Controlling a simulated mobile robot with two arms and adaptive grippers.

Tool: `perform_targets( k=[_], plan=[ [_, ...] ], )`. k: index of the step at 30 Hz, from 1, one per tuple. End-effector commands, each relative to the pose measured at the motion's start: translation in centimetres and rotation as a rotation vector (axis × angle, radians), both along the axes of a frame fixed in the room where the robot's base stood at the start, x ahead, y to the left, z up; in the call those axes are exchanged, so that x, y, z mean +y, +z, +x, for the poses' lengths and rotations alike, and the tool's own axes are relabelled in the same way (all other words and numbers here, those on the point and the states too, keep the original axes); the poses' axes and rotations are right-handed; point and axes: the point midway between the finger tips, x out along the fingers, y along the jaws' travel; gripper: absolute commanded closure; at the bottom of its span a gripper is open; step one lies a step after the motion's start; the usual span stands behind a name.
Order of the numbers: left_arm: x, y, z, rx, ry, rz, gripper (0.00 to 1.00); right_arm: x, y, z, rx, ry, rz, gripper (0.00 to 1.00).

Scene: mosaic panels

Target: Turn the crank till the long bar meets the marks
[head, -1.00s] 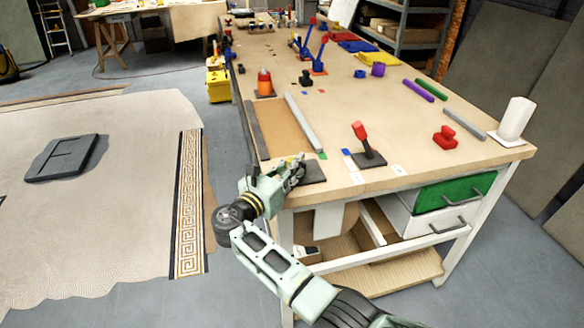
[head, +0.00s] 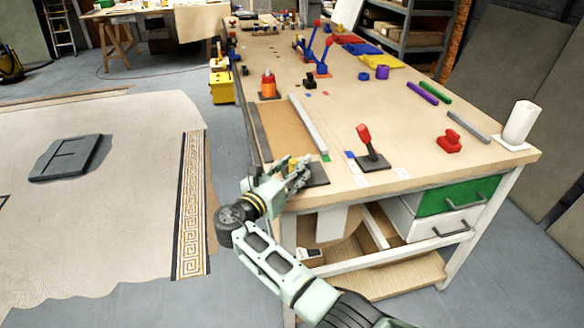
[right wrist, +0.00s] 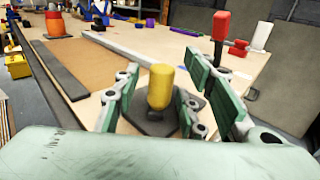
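My right gripper (head: 292,174) is at the knob. In the right wrist view its green-padded fingers (right wrist: 157,98) stand open on both sides of the knob, with gaps visible. The long pale grey bar (head: 309,124) lies along the right side of a brown panel (head: 284,130). A green mark (head: 326,158) is at the bar's near end. Small coloured marks (head: 308,94) lie near its far end. My left gripper is not in view.
A red-handled lever (head: 366,140) stands right of the crank, near a blue mark (head: 350,155). An orange-topped device (head: 268,86) stands beyond the panel. A red block (head: 448,142) and white cylinder (head: 519,122) are at the right. The tabletop between is mostly clear.

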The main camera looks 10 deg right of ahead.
Motion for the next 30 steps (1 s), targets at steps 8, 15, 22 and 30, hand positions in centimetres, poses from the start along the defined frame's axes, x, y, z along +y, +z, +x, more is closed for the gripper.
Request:
perform_targets(
  k=[8,15,22,30],
  plan=[
    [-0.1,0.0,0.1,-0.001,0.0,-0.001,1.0,0.1,5.0,0.1,-0.008,0.002,0.003,0.61],
    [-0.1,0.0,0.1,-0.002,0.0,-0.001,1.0,0.2,8.7,0.1,-0.006,0.003,0.003,0.61],
    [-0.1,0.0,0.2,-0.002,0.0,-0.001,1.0,0.2,9.8,0.1,-0.004,0.003,0.001,0.61],
    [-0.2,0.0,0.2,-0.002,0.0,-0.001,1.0,0.3,9.8,0.1,-0.004,0.004,0.002,0.61]
  ],
)
